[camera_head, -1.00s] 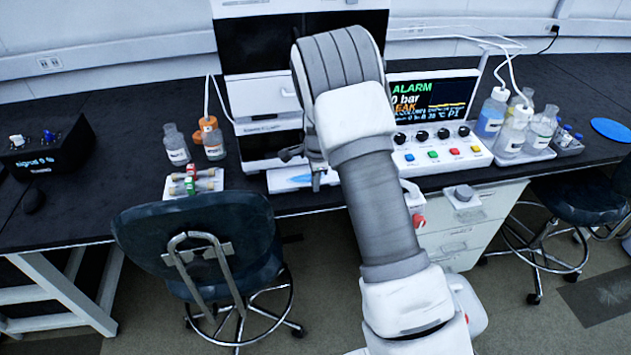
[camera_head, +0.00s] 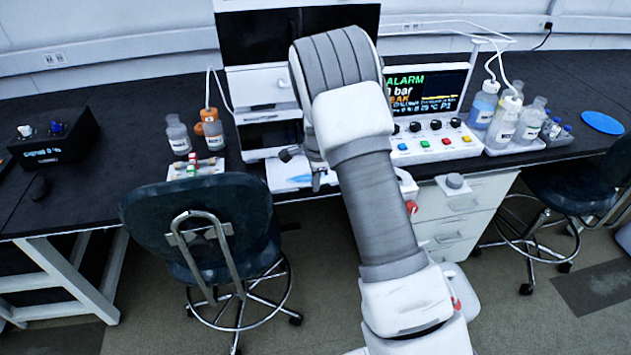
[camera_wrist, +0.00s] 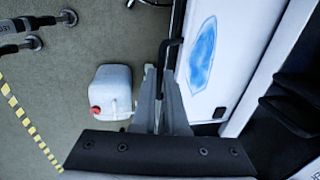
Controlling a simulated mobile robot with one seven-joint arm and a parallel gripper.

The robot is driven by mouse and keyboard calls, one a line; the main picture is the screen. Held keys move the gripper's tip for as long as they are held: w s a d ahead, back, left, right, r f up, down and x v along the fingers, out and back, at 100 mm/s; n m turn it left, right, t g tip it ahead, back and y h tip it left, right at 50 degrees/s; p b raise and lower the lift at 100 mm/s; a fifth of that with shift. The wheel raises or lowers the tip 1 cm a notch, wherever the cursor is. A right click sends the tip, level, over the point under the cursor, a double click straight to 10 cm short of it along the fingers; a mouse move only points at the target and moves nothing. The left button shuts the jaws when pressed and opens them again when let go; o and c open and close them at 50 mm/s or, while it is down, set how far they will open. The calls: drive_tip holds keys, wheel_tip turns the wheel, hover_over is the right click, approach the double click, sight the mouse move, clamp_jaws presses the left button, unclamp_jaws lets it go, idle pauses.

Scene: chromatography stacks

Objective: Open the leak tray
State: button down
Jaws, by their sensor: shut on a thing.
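The leak tray (camera_head: 281,173) is a white tray at the foot of the instrument stack. It sticks out over the bench front, with a blue puddle (camera_head: 300,178) on it. In the wrist view the tray (camera_wrist: 240,40) and its blue puddle (camera_wrist: 203,55) lie right of my fingers, with a dark bar handle (camera_wrist: 172,48) along its front edge. My gripper (camera_wrist: 166,78) is shut on this handle. In the head view my gripper (camera_head: 318,179) is small at the tray's front, partly hidden by my arm.
A dark chair (camera_head: 200,220) stands close in front of the bench, left of my arm. Small bottles (camera_head: 178,136) stand left of the stack. A drawer cabinet (camera_head: 465,215) is below right. A white jug with a red cap (camera_wrist: 111,90) stands on the floor.

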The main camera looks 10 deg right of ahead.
drive_tip(key=shift+w, duration=0.1)
drive_tip(key=c, duration=0.9)
unclamp_jaws()
drive_tip(key=shift+c, duration=0.2)
drive_tip(key=s+r+p, duration=0.2)
drive_tip(key=s+r, duration=0.1)
drive_tip(key=r, duration=1.4)
drive_tip(key=shift+s+r, duration=0.1)
